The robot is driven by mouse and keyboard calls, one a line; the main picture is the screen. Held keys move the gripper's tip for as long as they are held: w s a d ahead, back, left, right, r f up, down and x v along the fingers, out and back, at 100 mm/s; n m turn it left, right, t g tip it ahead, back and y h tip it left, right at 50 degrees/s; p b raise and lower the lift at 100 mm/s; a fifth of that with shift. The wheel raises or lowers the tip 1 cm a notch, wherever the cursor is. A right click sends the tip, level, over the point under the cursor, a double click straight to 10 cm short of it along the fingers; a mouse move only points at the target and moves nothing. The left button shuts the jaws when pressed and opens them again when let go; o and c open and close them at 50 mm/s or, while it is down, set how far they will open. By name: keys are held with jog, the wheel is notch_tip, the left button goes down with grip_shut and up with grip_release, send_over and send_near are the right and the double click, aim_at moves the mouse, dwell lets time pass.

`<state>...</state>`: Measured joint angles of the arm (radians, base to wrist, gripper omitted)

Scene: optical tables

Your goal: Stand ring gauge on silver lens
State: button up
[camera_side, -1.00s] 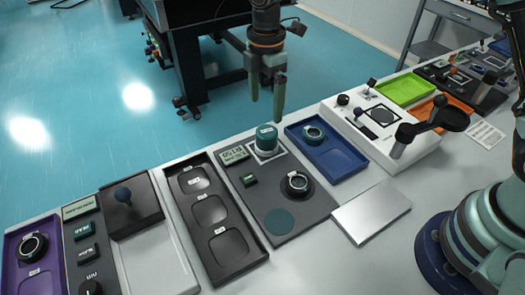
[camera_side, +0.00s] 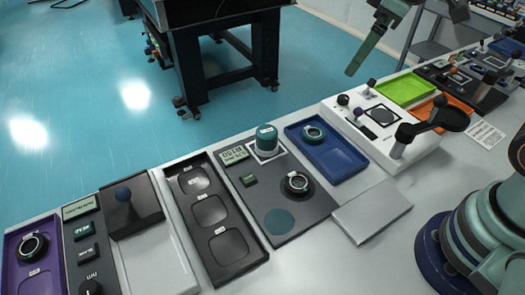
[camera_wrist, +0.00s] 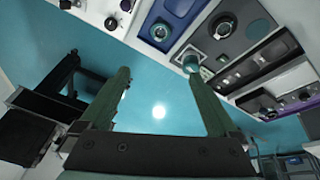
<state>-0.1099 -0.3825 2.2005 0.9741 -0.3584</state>
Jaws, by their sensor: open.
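Several dark round ring-shaped pieces are in view, and I cannot tell for sure which is the ring gauge or the silver lens. One ring piece (camera_side: 313,133) lies in the blue tray (camera_side: 342,158). Another ring piece (camera_side: 297,183) sits on the dark grey station plate (camera_side: 265,190), and a third ring piece (camera_side: 33,247) is in the purple tray at far left. A teal-topped cylinder (camera_side: 266,139) stands upright on a white square of the station. My gripper (camera_wrist: 158,73) is open and empty, its green fingers wide apart. It is high at the upper right in the side view, away from these pieces.
A black tray with several compartments (camera_side: 233,246) lies left of the station. A flat silver block (camera_side: 371,211) lies right of it. A white panel (camera_side: 415,148) with knobs and a black dish arm stands further right, before a green tray (camera_side: 404,89).

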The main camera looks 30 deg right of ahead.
jog(key=s+d+f+m+t, duration=0.1)
jog(key=s+d+m, duration=0.2)
jog(key=s+m, duration=0.2)
jog(key=shift+d+t, duration=0.3)
jog(key=shift+d, duration=0.05)
